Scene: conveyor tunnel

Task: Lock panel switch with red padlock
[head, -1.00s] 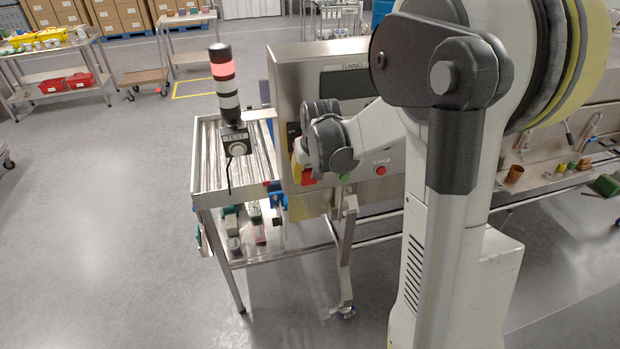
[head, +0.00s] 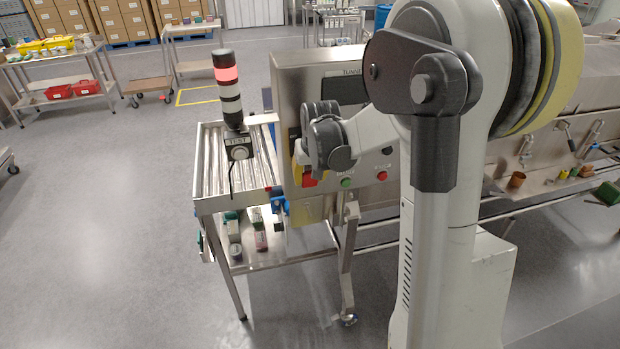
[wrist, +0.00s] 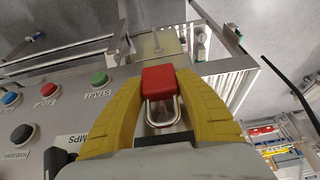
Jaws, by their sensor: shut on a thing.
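My gripper (wrist: 160,78) is shut on the red padlock (wrist: 160,80), whose body sits between the two yellow fingers. Its metal shackle (wrist: 162,112) points toward the wrist camera. In the head view, the red padlock (head: 309,180) shows below my gripper, in front of the steel panel (head: 291,80). The panel (wrist: 62,110) also shows in the wrist view. A black part (wrist: 58,160) at the lower left there may be the switch; it is mostly cut off. Whether the shackle is closed, and the rest of the switch, I cannot tell.
Green (wrist: 99,79), red (wrist: 47,90), blue and black buttons sit on the panel beside my gripper. The floor at the left is open.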

